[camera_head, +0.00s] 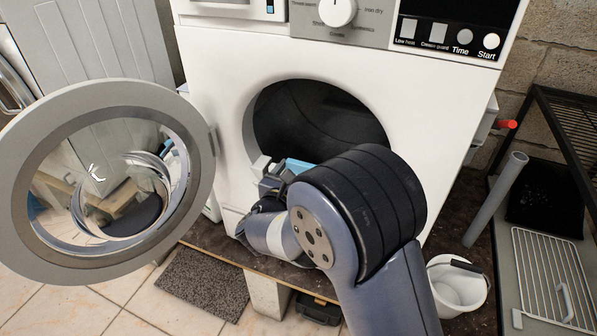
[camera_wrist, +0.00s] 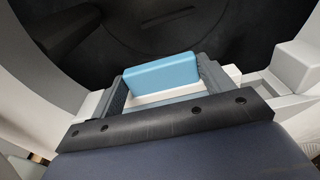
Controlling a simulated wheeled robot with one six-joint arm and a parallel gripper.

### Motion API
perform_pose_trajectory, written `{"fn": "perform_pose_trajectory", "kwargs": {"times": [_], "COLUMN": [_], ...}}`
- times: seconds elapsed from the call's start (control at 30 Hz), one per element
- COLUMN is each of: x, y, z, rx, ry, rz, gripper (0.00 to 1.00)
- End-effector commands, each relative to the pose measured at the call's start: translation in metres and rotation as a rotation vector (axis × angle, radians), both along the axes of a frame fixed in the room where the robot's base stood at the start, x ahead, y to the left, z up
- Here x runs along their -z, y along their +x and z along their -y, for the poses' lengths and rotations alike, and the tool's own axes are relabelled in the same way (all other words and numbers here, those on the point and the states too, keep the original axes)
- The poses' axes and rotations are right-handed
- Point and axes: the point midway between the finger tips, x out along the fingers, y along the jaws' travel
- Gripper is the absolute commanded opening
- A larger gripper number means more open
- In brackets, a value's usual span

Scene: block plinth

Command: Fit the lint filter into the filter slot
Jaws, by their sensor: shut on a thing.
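The lint filter, a light blue block with a white strip along its lower edge, shows in the wrist view (camera_wrist: 160,70) between the two grey fingers of my gripper (camera_wrist: 162,82). My gripper is shut on it. In the head view, the gripper (camera_head: 281,174) is at the lower left lip of the dryer's round opening, and only a bit of the blue filter (camera_head: 299,164) shows past my arm. White raised blocks stand at the lip beside the gripper, one at the right of the wrist view (camera_wrist: 298,66). The filter slot itself is hidden; I cannot tell whether the filter is in it.
The white dryer (camera_head: 225,75) has its dark drum (camera_head: 315,115) open. Its round door (camera_head: 105,262) is swung out to the left. A white bucket (camera_head: 455,292) and a grey pipe (camera_head: 495,200) stand at the right, near a black rack (camera_head: 570,110).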

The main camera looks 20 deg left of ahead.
Motion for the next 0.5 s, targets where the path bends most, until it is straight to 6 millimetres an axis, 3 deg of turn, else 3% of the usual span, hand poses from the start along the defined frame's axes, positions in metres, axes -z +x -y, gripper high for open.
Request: {"fn": "perform_pose_trajectory", "kwargs": {"times": [0.5], "x": [0.014], "y": [0.0], "z": [0.0], "rx": [0.0], "ry": [0.0], "rz": [0.001], "gripper": [0.51]}}
